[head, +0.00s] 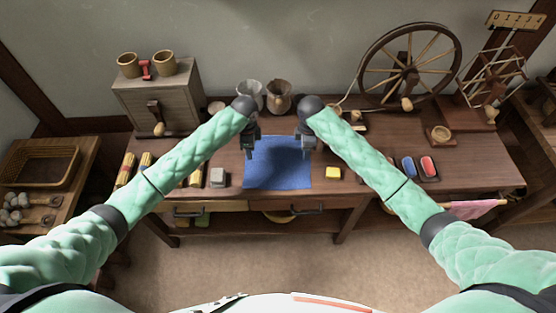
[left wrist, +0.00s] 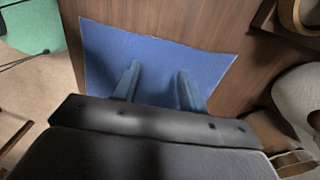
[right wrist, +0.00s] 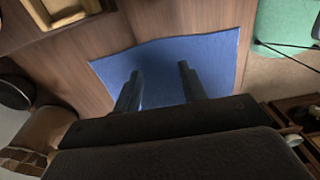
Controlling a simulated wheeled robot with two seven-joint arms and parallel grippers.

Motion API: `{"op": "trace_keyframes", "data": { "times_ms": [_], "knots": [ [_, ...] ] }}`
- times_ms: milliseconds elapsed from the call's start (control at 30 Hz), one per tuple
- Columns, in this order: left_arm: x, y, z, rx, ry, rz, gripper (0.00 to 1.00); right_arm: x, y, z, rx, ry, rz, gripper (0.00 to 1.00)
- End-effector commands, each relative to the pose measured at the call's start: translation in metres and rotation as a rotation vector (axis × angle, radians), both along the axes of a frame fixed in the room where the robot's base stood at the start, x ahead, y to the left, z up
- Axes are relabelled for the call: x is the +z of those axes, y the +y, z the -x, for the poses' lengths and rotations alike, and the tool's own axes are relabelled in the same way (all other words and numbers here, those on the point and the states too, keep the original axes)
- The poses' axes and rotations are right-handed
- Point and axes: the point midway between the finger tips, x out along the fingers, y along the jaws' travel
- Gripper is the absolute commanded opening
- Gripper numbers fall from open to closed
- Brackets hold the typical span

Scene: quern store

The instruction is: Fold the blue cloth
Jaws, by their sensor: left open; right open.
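The blue cloth (head: 278,170) lies flat and spread out on the wooden table, its near edge close to the table's front edge. My left gripper (head: 249,153) is open over the cloth's far left part. My right gripper (head: 305,150) is open over its far right part. In the left wrist view the cloth (left wrist: 158,60) lies beneath the two parted fingers of my left gripper (left wrist: 157,80). In the right wrist view the cloth (right wrist: 215,55) lies beneath the parted fingers of my right gripper (right wrist: 160,77). Nothing is between either pair of fingers.
Jars (head: 279,97) stand behind. A spinning wheel (head: 408,70) and a tray with blue and red pieces (head: 428,167) are further right. A drawer cabinet (head: 158,98) stands left.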

Motion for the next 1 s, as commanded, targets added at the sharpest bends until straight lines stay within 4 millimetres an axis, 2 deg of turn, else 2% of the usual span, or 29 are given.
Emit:
{"op": "trace_keyframes", "data": {
  "times_ms": [200,400,967,1000],
  "knots": [
    [-0.03,0.0,0.0,0.002,0.001,0.0,0.42,-0.03,0.001,0.001,-0.001,0.002,0.0,0.42],
    [-0.045,0.0,0.0,0.001,0.001,0.0,0.42,-0.046,0.0,0.001,-0.001,0.001,0.0,0.42],
    [-0.052,0.0,0.0,0.001,-0.001,0.0,0.42,-0.052,0.0,0.001,-0.001,0.0,0.0,0.42],
    [-0.051,0.0,0.0,0.001,-0.001,0.0,0.38,-0.052,0.0,0.001,-0.001,0.0,0.0,0.38]
  ]
}}
